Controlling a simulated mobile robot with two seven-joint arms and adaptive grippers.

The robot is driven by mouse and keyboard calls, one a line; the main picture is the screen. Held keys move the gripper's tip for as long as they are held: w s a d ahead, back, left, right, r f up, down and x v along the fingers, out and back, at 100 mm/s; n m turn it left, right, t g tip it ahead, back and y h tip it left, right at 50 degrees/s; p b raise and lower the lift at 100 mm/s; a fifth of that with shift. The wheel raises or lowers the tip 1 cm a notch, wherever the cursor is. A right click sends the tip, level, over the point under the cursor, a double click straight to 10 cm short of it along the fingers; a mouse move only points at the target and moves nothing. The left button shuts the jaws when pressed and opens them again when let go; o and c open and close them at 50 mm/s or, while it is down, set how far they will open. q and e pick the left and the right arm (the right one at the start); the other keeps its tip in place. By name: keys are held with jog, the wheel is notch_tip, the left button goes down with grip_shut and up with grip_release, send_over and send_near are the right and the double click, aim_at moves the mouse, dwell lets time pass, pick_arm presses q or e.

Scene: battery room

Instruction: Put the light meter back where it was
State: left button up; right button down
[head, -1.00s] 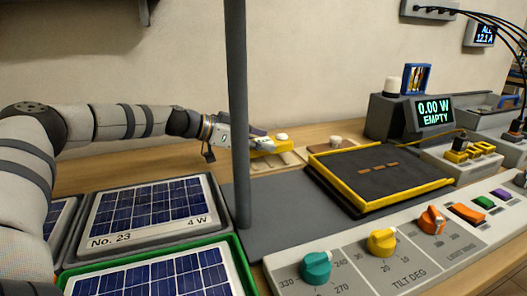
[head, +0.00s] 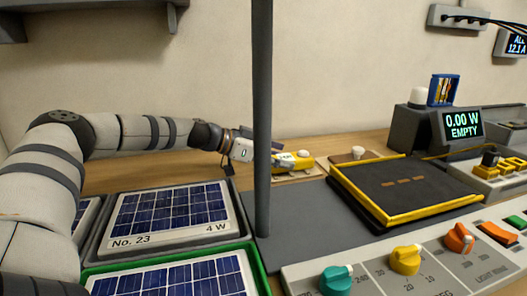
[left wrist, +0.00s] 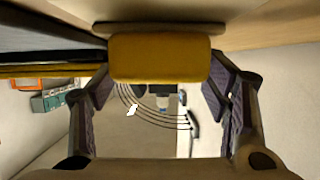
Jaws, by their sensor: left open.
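The light meter, a yellow block with a pale dome (head: 293,161), sits on a light pad (head: 301,174) at the back of the bench, just right of the grey post in the head view. My left gripper (head: 277,153) is at its left side, partly hidden behind the post. In the left wrist view the yellow body (left wrist: 160,58) shows between and beyond the spread fingers (left wrist: 160,95), with gaps on both sides. The gripper is open and not clamped on it. My right gripper is not in view.
The grey post (head: 262,120) stands in front of the left wrist. A brown board with a pale knob (head: 357,153) and a yellow-edged dark tray (head: 405,187) lie to the right. Solar panels (head: 172,211) fill the front left. A knob console (head: 420,255) is in front.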

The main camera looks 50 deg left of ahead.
pick_arm(q)
jog(key=p+v, duration=0.2)
jog(key=v, duration=0.3)
jog(key=p+v, duration=0.1)
jog(key=v, duration=0.5)
jog(key=shift+d+r+p, duration=0.15)
jog(key=shift+r+p, duration=0.05)
jog(key=shift+p, duration=0.15)
jog(key=shift+s+a+f, duration=0.15)
jog(key=shift+s+a, duration=0.05)
jog(key=shift+s, duration=0.05)
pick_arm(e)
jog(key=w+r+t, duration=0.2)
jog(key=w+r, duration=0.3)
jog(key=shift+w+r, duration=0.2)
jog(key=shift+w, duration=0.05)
